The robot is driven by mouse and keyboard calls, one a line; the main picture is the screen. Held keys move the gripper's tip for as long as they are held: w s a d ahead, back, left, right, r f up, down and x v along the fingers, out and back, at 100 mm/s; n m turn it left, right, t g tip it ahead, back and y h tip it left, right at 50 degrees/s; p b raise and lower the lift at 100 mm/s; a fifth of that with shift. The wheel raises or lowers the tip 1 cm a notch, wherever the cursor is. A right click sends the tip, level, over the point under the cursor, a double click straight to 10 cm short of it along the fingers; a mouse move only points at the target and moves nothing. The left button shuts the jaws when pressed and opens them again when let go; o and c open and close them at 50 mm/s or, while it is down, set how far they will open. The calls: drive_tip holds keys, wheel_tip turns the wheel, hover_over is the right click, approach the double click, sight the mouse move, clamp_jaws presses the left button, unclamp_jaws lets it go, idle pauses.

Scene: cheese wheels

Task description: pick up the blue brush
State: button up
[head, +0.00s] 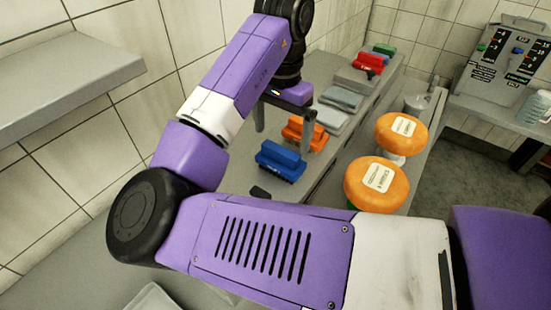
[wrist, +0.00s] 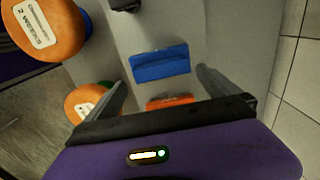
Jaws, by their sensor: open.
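The blue brush (head: 281,160) lies on the grey counter, nearest to me in a row of brushes. In the wrist view the blue brush (wrist: 160,63) is seen from above, a little beyond the fingertips and between their lines. My gripper (head: 283,134) is open and empty above the row, with its fingers pointing down. In the wrist view my gripper (wrist: 161,79) shows its two fingers wide apart. I see no contact with the blue brush. An orange brush (head: 304,133) lies just behind the blue one; it also shows partly in the wrist view (wrist: 168,102), cut off by the hand.
Two orange cheese wheels (head: 402,132) (head: 376,185) stand right of the brushes. Grey blocks (head: 342,98), a red brush (head: 369,63) and a green brush (head: 384,50) lie farther back. A small black object (head: 259,193) lies before the blue brush. A tiled wall borders the counter's left.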

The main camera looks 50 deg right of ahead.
sight(281, 149)
drive_tip(key=shift+f+p, duration=0.55)
drive_tip(key=shift+f, duration=2.4)
drive_tip(key=shift+c, duration=0.2)
drive_tip(key=c, duration=1.2)
drive_tip(key=shift+c, duration=0.3)
drive_tip(key=shift+r, duration=0.1)
wheel_tip(281, 149, up, 20)
drive_tip(key=shift+b, duration=0.3)
